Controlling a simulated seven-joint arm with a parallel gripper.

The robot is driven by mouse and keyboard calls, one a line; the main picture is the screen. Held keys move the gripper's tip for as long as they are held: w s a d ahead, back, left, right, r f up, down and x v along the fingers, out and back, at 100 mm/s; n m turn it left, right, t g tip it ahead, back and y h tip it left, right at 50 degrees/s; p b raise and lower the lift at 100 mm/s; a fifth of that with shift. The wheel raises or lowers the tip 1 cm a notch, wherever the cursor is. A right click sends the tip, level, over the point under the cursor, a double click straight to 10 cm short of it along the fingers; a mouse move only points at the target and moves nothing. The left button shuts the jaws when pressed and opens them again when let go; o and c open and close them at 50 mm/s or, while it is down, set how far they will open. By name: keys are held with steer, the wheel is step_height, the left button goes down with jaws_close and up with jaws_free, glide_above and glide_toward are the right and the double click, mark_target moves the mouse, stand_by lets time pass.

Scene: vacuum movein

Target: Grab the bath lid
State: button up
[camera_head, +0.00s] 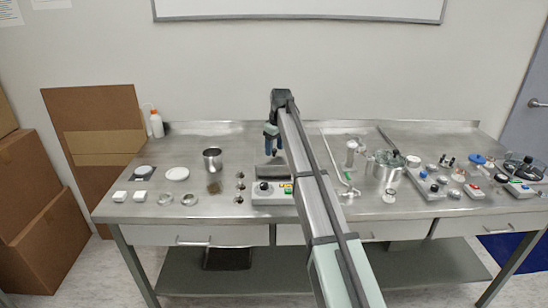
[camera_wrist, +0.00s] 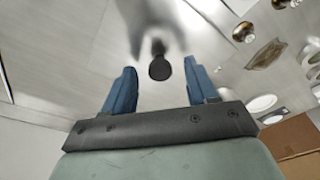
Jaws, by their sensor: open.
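My gripper (camera_head: 271,131) hangs over the left-middle of the metal table, above a control box with a grey top. Its blue fingers are open and empty in the wrist view (camera_wrist: 159,65). A round black knob on a short dark stem, which I take for the handle of the bath lid (camera_wrist: 159,69), shows between the fingertips with a gap on each side. A blurred grey metal surface lies behind it. In the head view the lid is hard to make out under my gripper and arm.
The control box (camera_head: 271,198) has a black dial. A metal pot (camera_head: 212,160) and small metal parts stand to its left. A white dish (camera_head: 177,174) is farther left. Glassware with a metal vessel (camera_head: 385,172) and several small devices crowd the right side.

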steer(key=shift+f, duration=0.3)
jaws_close()
stand_by(0.3)
